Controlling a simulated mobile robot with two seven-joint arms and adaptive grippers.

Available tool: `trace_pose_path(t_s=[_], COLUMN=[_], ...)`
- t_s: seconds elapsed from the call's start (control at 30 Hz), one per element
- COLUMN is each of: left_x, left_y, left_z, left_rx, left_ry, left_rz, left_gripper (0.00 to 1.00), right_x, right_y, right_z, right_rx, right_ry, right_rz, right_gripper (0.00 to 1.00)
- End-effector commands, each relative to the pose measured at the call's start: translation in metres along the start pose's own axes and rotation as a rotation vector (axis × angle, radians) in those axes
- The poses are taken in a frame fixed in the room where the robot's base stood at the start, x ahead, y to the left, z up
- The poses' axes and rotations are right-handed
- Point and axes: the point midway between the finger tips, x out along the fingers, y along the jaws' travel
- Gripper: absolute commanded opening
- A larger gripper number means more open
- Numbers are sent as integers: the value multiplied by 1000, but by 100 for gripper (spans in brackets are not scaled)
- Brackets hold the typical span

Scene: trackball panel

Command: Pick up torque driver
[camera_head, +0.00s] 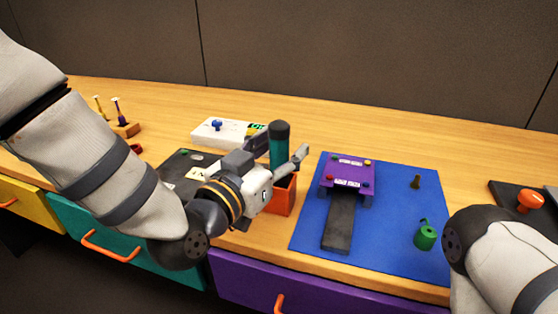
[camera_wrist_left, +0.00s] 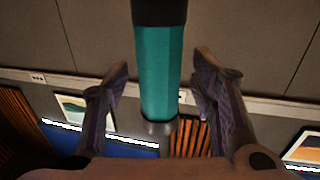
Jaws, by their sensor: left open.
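The torque driver (camera_head: 279,146) has a teal body and a dark cap. It stands upright at an orange holder (camera_head: 283,196) on the wooden bench; its lower end is hidden there in the head view. My left gripper (camera_head: 278,149) is open, with one finger on each side of the driver. In the left wrist view, the torque driver (camera_wrist_left: 160,75) hangs down the middle between the two spread fingers of the left gripper (camera_wrist_left: 160,85), with visible gaps on both sides. My right gripper is out of view; only part of the right arm shows.
A blue mat (camera_head: 390,240) to the right bears a purple trackball panel (camera_head: 347,175) with a dark strip, a green knob (camera_head: 425,237) and a small peg (camera_head: 416,182). A white box (camera_head: 215,134) stands behind the left gripper. A small wooden rack (camera_head: 126,129) is far left.

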Motion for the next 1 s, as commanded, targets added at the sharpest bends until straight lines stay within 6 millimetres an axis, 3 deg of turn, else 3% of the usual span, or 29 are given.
trace_pose_path(t_s=[0.07,0.1,0.3,0.33,0.63,0.9,1.0], left_x=[0,0,-1,-1,0,-1,-1], left_y=[0,0,0,0,-1,0,0], left_z=[0,0,0,0,-8,-79,-96], left_rx=[0,0,0,0,2,7,4], left_ry=[0,0,1,1,6,15,11], left_rz=[0,0,0,0,-1,0,-1], left_gripper=[52,47,2,0,0,0,0], right_x=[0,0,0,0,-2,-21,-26], right_y=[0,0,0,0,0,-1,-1], right_z=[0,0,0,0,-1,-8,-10], right_rx=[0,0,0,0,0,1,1], right_ry=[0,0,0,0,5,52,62], right_rz=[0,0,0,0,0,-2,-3], right_gripper=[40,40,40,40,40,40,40])
